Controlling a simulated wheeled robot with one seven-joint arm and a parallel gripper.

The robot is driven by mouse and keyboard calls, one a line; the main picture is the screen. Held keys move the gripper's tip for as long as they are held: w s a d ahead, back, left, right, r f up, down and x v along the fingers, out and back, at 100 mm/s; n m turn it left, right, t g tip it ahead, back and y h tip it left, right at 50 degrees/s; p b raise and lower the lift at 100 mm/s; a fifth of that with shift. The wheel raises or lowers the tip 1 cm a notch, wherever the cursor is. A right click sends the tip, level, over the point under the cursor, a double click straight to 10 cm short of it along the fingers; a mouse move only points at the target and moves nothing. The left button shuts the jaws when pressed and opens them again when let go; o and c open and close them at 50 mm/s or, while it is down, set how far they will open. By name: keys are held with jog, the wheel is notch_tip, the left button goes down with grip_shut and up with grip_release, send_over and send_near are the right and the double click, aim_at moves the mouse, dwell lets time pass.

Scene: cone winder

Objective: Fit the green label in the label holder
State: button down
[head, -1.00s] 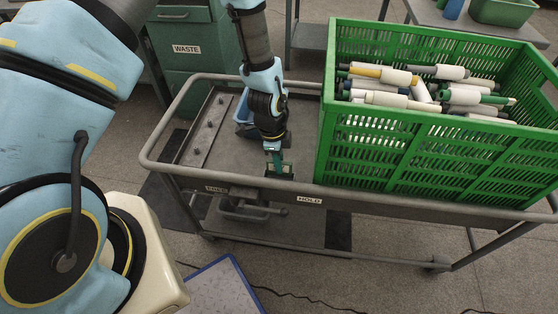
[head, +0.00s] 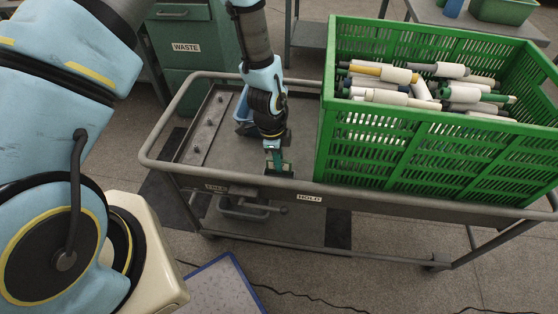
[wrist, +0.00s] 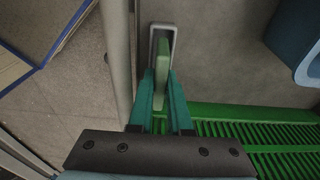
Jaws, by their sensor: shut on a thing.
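My gripper (head: 274,160) points down over the front edge of the cart, left of the green crate. In the wrist view its two teal fingers (wrist: 163,100) are shut on the green label (wrist: 161,62), a narrow light-green piece. The label holder (wrist: 163,28) has a grey rim with a dark inside.
The green crate (head: 410,160) full of wound cones stands close on the right. The cart's rail (head: 160,165) runs around its top. A WASTE cabinet (head: 186,48) stands at the back.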

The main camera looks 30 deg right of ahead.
jog(key=shift+f, duration=0.25)
dwell(0.3)
jog(key=shift+f+b, duration=0.5)
jog(key=shift+b, duration=0.05)
jog(key=shift+f+b, duration=0.5)
jog(key=shift+f, duration=0.1)
dwell(0.8)
jog(key=shift+c, duration=1.6)
grip_release()
jog(key=shift+o, duration=0.2)
jog(key=shift+s+a, duration=0.15)
jog(key=shift+r, duration=0.1)
